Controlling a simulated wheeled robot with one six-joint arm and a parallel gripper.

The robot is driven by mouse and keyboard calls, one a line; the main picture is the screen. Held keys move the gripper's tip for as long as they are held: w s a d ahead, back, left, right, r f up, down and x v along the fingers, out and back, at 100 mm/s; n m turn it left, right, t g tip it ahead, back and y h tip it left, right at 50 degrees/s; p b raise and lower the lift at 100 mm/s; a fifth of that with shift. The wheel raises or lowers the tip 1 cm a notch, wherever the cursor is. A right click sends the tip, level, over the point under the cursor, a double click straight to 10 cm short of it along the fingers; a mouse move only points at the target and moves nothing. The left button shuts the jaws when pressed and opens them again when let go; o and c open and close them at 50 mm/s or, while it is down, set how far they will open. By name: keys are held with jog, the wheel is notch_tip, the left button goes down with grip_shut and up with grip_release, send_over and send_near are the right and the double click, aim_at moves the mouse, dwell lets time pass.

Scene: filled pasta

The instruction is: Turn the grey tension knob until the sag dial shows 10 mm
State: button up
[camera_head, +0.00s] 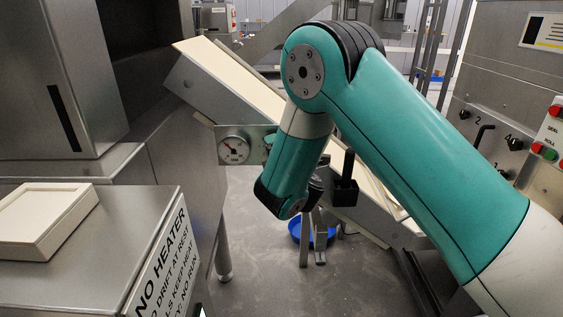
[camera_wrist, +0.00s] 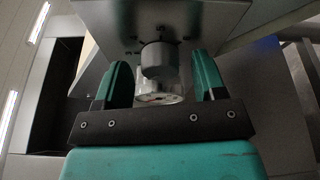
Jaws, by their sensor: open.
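The sag dial (camera_head: 234,148) is a round white gauge on a grey plate beside the sloping conveyor in the head view. Its needle is too small to read. The grey tension knob (camera_wrist: 158,60) is a short cylinder on a metal plate in the wrist view. My gripper (camera_wrist: 160,66) is open, with its teal fingers on either side of the knob and a visible gap on each side. The dial also shows at a steep angle below the knob in the wrist view (camera_wrist: 158,98). In the head view my forearm hides the knob and most of the gripper.
The sloping conveyor (camera_head: 213,88) runs behind my arm. A steel box with a "NO HEATER" notice (camera_head: 164,262) stands front left, bearing a cream tray (camera_head: 40,215). A control panel (camera_head: 490,110) is at the right. A blue bowl (camera_head: 296,231) is low under the conveyor.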

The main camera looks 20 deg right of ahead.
jog(key=s+b, duration=1.7)
jog(key=b, duration=0.4)
jog(key=shift+s, duration=0.15)
jog(key=shift+r, duration=0.1)
